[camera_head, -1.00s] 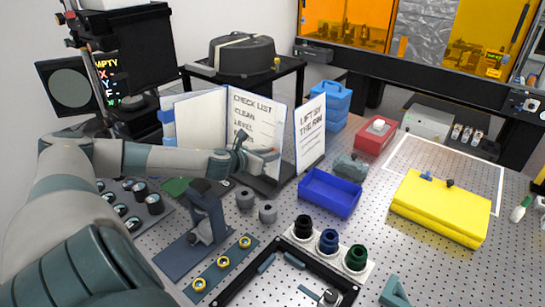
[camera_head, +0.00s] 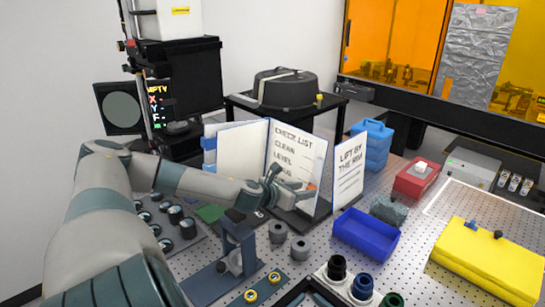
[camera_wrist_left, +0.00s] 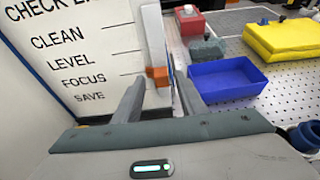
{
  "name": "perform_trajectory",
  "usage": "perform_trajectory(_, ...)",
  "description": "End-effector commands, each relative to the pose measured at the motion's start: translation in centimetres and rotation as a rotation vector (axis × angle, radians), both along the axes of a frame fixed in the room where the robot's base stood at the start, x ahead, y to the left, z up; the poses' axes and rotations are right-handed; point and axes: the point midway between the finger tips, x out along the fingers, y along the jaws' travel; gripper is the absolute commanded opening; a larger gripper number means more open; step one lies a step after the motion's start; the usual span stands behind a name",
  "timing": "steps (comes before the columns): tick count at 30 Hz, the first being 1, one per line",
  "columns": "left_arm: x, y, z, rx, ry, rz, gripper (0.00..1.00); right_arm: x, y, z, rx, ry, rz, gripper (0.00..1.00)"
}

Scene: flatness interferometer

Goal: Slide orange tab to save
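The checklist board (camera_head: 290,150) stands open like a book on the table, with the lines CLEAN, LEVEL, FOCUS and SAVE. The orange tab (camera_wrist_left: 157,75) sits at the right edge of the checklist page in the left wrist view, roughly level with the FOCUS row. It shows only as a small orange patch (camera_head: 311,187) in the head view. My left gripper (camera_head: 290,186) is in front of the page's lower part. In the left wrist view its two fingers (camera_wrist_left: 160,98) are apart and empty, with the tab ahead between them. I cannot tell any contact. My right gripper is not in view.
A "LIFT BY THE RIM" sign (camera_head: 349,170) stands close right of the board. A blue tray (camera_head: 366,234), red box (camera_head: 415,179) and yellow case (camera_head: 488,262) lie farther right. Grey cylinders (camera_head: 278,232) and a dark blue stand (camera_head: 238,245) are below my left forearm.

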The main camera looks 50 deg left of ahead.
Motion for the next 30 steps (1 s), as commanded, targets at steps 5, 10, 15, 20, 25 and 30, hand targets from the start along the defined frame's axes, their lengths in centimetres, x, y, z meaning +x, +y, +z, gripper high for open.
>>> perform_trajectory(5,-1.6,-0.1,0.4,0.008,0.004,-0.003,0.38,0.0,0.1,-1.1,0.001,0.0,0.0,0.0)
perform_trajectory(10,-3.0,-0.4,1.0,0.006,0.004,-0.003,0.38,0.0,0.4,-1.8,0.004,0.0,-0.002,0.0)
perform_trajectory(15,-4.4,-0.6,1.8,0.007,0.002,-0.005,0.38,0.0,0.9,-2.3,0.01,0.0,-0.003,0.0)
perform_trajectory(20,-6.0,-0.8,2.5,0.005,0.002,-0.005,0.38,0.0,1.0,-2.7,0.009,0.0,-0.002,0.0)
perform_trajectory(25,-8.0,-1.1,3.3,0.004,-0.001,-0.006,0.38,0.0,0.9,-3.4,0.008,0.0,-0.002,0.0)
perform_trajectory(30,-10.3,-1.3,4.3,0.003,-0.001,-0.004,0.38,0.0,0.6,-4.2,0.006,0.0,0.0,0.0)
